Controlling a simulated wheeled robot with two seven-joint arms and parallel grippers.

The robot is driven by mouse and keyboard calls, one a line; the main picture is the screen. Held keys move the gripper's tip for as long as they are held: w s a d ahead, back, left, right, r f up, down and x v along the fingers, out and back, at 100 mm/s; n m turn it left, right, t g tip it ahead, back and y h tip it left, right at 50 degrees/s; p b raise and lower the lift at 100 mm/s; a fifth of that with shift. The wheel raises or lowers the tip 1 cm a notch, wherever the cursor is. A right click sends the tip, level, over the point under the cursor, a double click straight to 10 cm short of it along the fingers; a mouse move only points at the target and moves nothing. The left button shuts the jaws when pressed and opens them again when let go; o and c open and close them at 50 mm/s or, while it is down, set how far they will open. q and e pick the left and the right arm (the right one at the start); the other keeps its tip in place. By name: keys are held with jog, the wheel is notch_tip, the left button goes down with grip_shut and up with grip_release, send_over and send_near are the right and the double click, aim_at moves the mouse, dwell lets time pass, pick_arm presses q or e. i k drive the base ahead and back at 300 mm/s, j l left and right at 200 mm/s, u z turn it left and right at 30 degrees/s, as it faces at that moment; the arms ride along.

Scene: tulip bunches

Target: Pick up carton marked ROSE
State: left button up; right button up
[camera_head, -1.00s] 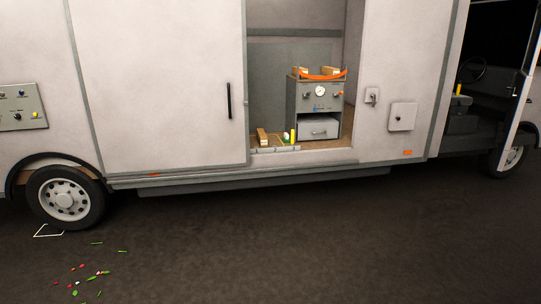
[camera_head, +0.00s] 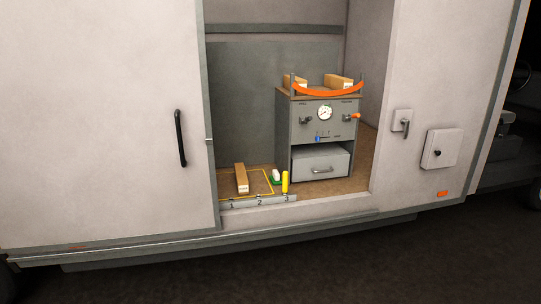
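Three long brown cartons show through the van's open side door. One carton (camera_head: 241,179) lies on the van floor inside a yellow outline, above the numbers 1 and 2. Two more, a left one (camera_head: 297,82) and a right one (camera_head: 339,81), lie on top of the grey cabinet (camera_head: 300,125) behind an orange strap (camera_head: 328,91). Small labels are on the carton ends, but they are too small to read, so I cannot tell which is marked ROSE. Neither of my grippers shows in the head view.
A yellow upright cylinder (camera_head: 285,182) and a small white and green item (camera_head: 276,176) stand by the floor carton. A numbered grey sill strip (camera_head: 258,202) edges the floor. The sliding door (camera_head: 100,120) bounds the opening on the left. Dark ground in front is clear.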

aim_at(242, 179)
jog(key=i, duration=0.8)
jog(key=i+u, duration=0.1)
jog(key=i, duration=0.7)
jog(key=i+l+u, duration=0.1)
jog(key=i+u, duration=0.4)
jog(key=i+l+u, duration=0.25)
jog(key=u, duration=0.2)
jog(key=i+l+u, duration=0.35)
jog(key=u, duration=0.15)
jog(key=i+l+u, duration=0.2)
jog(key=l, duration=0.15)
jog(key=i+l+u, duration=0.25)
jog(key=l+u, duration=0.2)
jog(key=l, duration=0.25)
